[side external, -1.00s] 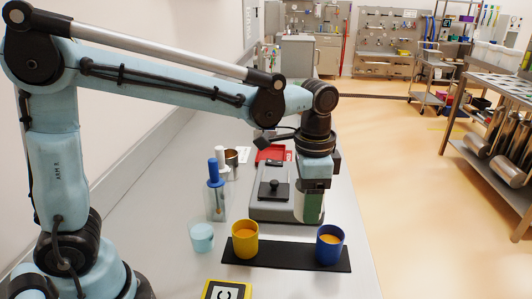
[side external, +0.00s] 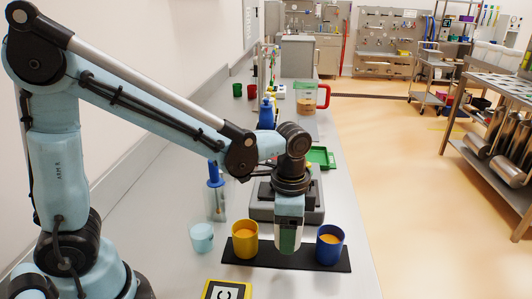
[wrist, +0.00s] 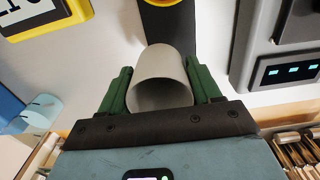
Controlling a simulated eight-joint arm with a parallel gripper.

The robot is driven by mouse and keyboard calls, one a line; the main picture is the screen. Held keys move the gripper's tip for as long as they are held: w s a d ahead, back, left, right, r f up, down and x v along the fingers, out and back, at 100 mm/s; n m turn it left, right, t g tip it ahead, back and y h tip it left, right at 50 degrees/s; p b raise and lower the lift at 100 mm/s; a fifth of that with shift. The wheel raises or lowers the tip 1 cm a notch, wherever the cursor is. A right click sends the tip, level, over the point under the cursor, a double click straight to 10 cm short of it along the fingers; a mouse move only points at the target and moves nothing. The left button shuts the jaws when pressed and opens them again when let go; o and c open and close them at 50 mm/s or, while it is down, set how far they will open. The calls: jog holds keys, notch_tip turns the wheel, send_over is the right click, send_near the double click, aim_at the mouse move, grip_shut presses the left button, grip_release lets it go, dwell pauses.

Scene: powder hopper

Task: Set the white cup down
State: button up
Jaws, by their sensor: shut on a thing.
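The white cup (wrist: 165,65) is clasped between the two green fingers of my gripper (wrist: 159,68) in the wrist view; its opening shows there. In the side view my gripper (side external: 289,246) points down over the black strip (side external: 270,257), between the yellow cup (side external: 245,242) and the blue cup (side external: 329,247). The white cup is mostly hidden behind the fingers in that view. I cannot tell whether its base touches the strip.
The yellow and blue cups hold orange contents and stand close on either side. A grey machine (side external: 315,210) stands behind. A light-blue cup (side external: 201,237) and a yellow-framed marker (side external: 227,290) are at the left and front.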

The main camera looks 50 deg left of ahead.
jog(key=shift+w+a+f, duration=0.7)
jog(key=shift+f, duration=1.9)
jog(key=shift+f, duration=0.1)
jog(key=o, duration=1.1)
notch_tip(320, 180, up, 12)
jog(key=s+a+n+t, duration=0.2)
jog(key=n, duration=0.1)
jog(key=s+a+n+t, duration=0.2)
jog(key=a+n, duration=0.1)
jog(key=s+a+n+t, duration=0.2)
jog(key=a+n+t, duration=0.1)
